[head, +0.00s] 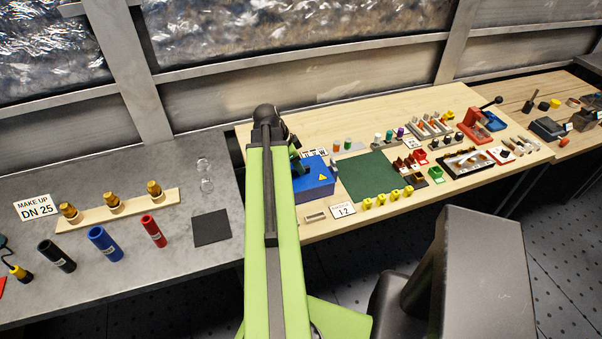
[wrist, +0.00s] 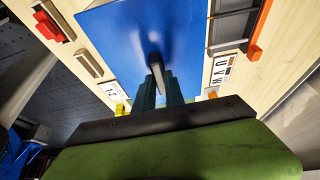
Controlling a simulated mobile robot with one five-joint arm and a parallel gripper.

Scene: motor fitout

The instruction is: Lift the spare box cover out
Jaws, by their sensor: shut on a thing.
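The blue box cover (head: 318,180) bears a yellow warning triangle and shows just right of my arm in the head view, at the left part of the wooden bench. In the wrist view the blue cover (wrist: 115,40) fills the upper middle, with a dark handle (wrist: 154,60) standing from it. My gripper (wrist: 162,84) has its dark green fingers shut at this handle. In the head view my gripper (head: 297,163) is mostly hidden behind my arm. I cannot tell whether the cover rests on something or hangs clear.
A dark green mat (head: 368,177) lies right of the cover, with several yellow parts (head: 388,198) in front. A "1.2" card (head: 343,212) and small tray (head: 315,217) lie near the front edge. A grey bench (head: 130,255) stands left with coloured cylinders.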

